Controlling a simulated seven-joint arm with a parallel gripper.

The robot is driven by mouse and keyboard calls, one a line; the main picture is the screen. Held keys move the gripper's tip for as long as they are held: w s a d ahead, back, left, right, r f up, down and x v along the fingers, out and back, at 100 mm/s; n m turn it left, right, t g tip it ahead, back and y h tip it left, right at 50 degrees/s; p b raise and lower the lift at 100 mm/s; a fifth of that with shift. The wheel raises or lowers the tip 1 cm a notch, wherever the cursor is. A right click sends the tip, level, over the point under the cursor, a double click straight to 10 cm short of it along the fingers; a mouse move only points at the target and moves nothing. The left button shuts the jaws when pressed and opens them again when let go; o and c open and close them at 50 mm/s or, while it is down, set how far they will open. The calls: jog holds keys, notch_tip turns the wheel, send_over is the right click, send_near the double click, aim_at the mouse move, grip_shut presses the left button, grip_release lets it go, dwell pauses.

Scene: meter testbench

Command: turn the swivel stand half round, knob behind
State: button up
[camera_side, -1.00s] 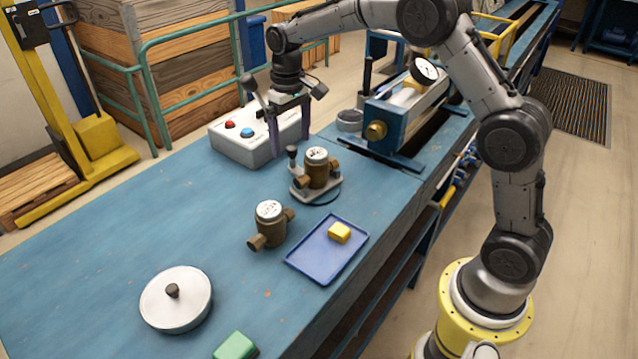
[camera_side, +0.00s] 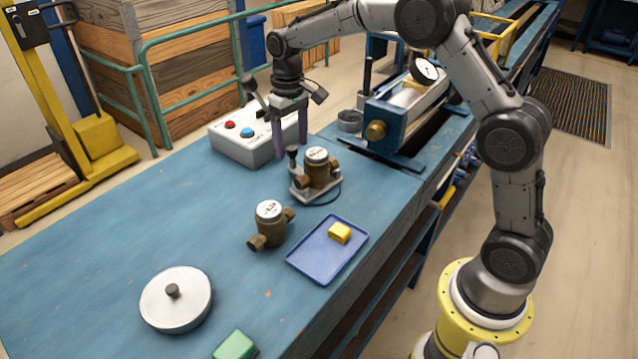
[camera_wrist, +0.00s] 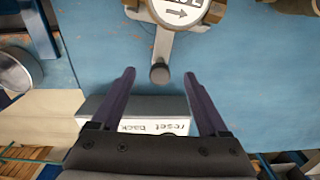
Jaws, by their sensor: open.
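The swivel stand (camera_side: 328,194) is a grey plate on the blue bench, with a brass meter (camera_side: 318,172) upright on it. Its dark knob (camera_side: 292,153) stands on a post at the stand's rear left, on the control box's side. In the wrist view the knob (camera_wrist: 160,73) sits at the end of a grey arm, just ahead of and between the finger tips. My gripper (camera_side: 292,150) is open and empty, pointing down, its purple fingers around or just behind the knob. The wrist view shows both fingers of my gripper (camera_wrist: 160,78) apart, touching nothing that I can see.
A control box (camera_side: 240,148) with red and blue buttons stands close behind my gripper. A round lidded pan (camera_side: 176,300) is nearer. The left bench is clear.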

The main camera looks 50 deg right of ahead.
jog(key=shift+a, duration=0.9)
jog(key=o, duration=0.4)
jog(key=shift+c, duration=0.2)
notch_tip(320, 180, up, 6)
jog(key=shift+f, duration=0.2)
dwell(0.6)
